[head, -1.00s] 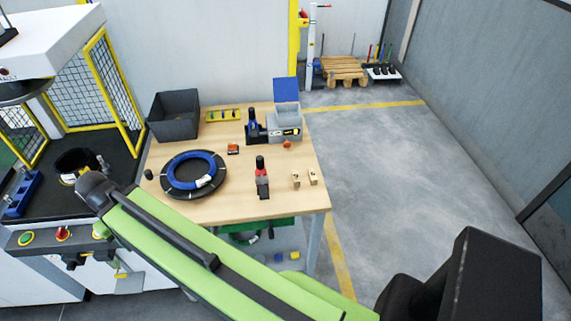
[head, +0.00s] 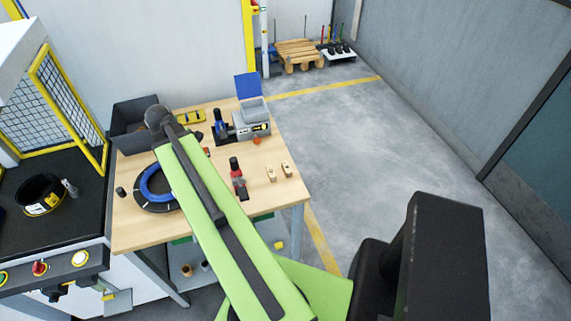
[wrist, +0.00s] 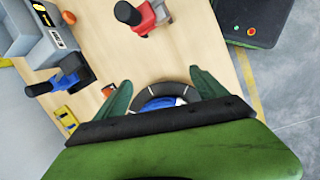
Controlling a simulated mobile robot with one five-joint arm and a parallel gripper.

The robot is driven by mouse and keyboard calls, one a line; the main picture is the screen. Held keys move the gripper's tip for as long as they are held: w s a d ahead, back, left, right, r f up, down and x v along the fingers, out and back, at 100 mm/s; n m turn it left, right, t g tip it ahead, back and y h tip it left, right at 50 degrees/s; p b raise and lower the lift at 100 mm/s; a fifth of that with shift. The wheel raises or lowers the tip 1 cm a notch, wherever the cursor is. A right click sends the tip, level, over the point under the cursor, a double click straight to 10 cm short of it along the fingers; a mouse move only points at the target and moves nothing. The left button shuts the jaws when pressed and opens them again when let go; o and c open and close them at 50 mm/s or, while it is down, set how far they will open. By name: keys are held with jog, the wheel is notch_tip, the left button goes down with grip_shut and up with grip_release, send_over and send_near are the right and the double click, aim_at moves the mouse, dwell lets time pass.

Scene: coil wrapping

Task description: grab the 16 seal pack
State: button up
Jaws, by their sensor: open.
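Two small tan packs stand side by side near the right edge of the wooden table in the head view: a left pack (head: 271,173) and a right pack (head: 286,170). Their marks are too small to read, so I cannot tell which is the 16 seal pack. Neither pack shows in the wrist view. My gripper (wrist: 161,78) is open and empty in the wrist view, with its green fingers spread above the table. Part of the black and blue coil (wrist: 160,103) shows between and beyond the fingers. In the head view my arm hides the gripper.
A red and black hand tool (head: 238,178) stands left of the packs. A grey dispenser (head: 251,124) and blue-handled tool (head: 220,125) are behind. A dark bin (head: 128,125) and yellow tray (head: 190,117) sit at the back left. Open floor lies right of the table (head: 290,192).

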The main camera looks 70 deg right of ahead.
jog(key=s+d+r+n+g+p, duration=0.2)
jog(key=s+d+r+n, duration=0.1)
jog(key=s+d, duration=1.4)
jog(key=b, duration=1.2)
send_over(286, 167)
jog(key=w+a, duration=0.1)
jog(key=w, duration=0.2)
jog(key=f, duration=1.1)
jog(key=shift+s+a, duration=0.1)
jog(key=shift+s, duration=0.25)
jog(key=b+x, duration=0.5)
jog(key=shift+s+f, duration=0.15)
jog(key=shift+s, duration=0.15)
jog(key=c, duration=1.6)
